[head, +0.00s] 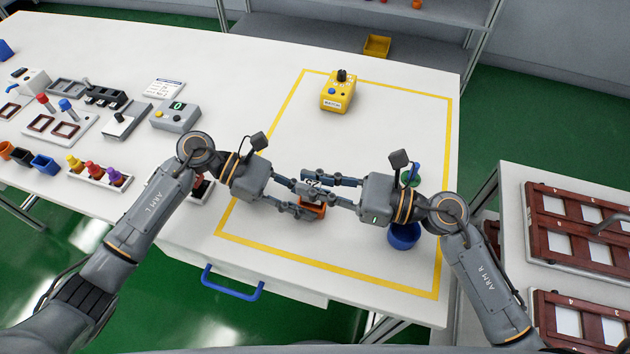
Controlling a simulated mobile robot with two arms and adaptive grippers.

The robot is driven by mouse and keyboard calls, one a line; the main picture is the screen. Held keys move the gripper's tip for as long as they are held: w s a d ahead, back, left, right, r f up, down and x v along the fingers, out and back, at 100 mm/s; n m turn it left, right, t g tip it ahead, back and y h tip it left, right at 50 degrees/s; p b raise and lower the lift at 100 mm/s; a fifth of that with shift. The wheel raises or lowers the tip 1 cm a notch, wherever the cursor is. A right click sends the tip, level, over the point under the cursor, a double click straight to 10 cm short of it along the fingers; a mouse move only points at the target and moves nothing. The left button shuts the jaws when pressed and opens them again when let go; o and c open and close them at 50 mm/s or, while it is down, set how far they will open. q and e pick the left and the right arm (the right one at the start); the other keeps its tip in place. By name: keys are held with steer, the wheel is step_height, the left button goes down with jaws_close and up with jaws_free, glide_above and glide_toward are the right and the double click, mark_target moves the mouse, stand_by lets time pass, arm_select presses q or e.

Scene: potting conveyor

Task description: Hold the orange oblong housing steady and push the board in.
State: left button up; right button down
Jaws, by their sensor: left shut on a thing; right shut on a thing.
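The orange oblong housing (318,209) is in the middle of the yellow-outlined area, mostly hidden by my fingers. My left gripper (303,197) reaches in from the left and is shut on the housing. My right gripper (318,188) reaches in from the right, slightly higher in the picture, and is shut on the board. The board (312,184) shows only as a small pale patch with dark marks between the fingers, above the housing. Fingers hide the seam, so I cannot tell how far the board sits in the housing.
A yellow control box (338,95) stands at the back of the outlined area. A blue round container (403,236) and a green thing (411,176) are by my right arm. Coloured tools and trays crowd the left of the white table (240,65). A side table (512,180) holds brown frames.

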mark_target(314, 203)
steer(key=shift+f, duration=1.25)
arm_select(q)
steer(key=shift+s, duration=0.15)
arm_select(e)
steer(key=shift+s+a+f, duration=0.1)
steer(key=shift+s+f, duration=0.15)
steer(key=shift+f, duration=0.75)
arm_select(q)
steer(key=shift+s, duration=0.15)
arm_select(e)
steer(key=shift+s+f, duration=0.15)
steer(key=shift+f, duration=0.05)
steer(key=shift+r, duration=0.1)
arm_select(q)
steer(key=shift+f, duration=0.1)
arm_select(e)
steer(key=shift+r, duration=0.85)
arm_select(q)
steer(key=shift+w, duration=0.2)
arm_select(e)
steer(key=shift+w+r, duration=0.15)
steer(key=shift+w, duration=0.05)
arm_select(q)
steer(key=shift+w, duration=0.1)
arm_select(e)
steer(key=shift+w+r, duration=0.2)
steer(key=shift+r, duration=0.1)
steer(key=shift+f, duration=0.2)
stand_by(0.4)
